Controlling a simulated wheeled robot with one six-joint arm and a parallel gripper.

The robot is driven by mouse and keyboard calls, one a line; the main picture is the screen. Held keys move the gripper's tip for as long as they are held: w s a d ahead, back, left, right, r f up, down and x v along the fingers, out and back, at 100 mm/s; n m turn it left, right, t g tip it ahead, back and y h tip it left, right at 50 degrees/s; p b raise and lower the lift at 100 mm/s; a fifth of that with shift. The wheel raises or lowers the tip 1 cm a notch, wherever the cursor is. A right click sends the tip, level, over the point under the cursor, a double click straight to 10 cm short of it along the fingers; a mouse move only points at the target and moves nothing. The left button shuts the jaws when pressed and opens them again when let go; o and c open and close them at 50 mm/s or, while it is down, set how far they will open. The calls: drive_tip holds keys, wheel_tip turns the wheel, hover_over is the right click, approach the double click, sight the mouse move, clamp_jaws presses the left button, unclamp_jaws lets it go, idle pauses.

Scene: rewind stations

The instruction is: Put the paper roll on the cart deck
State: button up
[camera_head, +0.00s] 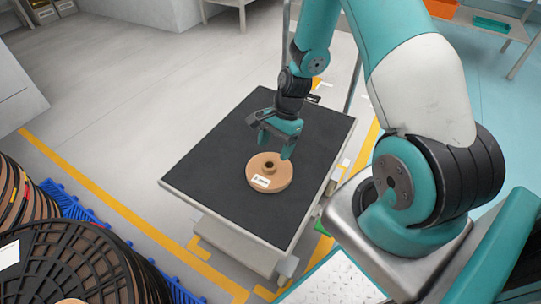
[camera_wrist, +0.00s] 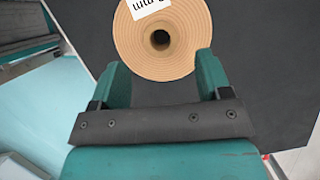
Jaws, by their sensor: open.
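The paper roll (camera_head: 268,174) is a flat tan disc with a dark core hole and a white label. It lies flat on the black cart deck (camera_head: 220,165), a little right of the deck's middle. In the wrist view the roll (camera_wrist: 185,60) shows at the top, partly past the fingertips, and its far edge is cut off. My gripper (camera_head: 275,145) is above and behind the roll. Its two fingers (camera_wrist: 162,75) are spread apart with a gap on the inner side, and nothing is clamped between them.
Large stacked reels (camera_head: 70,265) stand on a blue pallet (camera_head: 65,200) at the left. Yellow floor lines (camera_head: 110,205) run beside the cart. A shelf with an orange bin (camera_head: 440,8) is at the top right. The deck's left and front areas are bare.

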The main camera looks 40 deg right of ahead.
drive_tip(key=p+v, duration=0.1)
drive_tip(key=v, duration=0.5)
drive_tip(key=s+a+r+n, duration=0.2)
drive_tip(key=a+r+n, duration=0.85)
drive_tip(key=r, duration=0.35)
drive_tip(key=s+a+r+n, duration=0.5)
drive_tip(key=s+n, duration=0.1)
drive_tip(key=s, duration=0.1)
drive_tip(key=s+a+r+n, duration=0.5)
drive_tip(key=s+r+n, duration=0.1)
drive_tip(key=s, duration=0.2)
drive_tip(key=shift+a+t, duration=0.15)
drive_tip(key=shift+t, duration=0.25)
drive_tip(key=shift+r+n, duration=0.1)
drive_tip(key=shift+n, duration=0.15)
wheel_tip(320, 180, up, 21)
drive_tip(key=p, duration=2.1)
drive_tip(key=shift+f, duration=0.2)
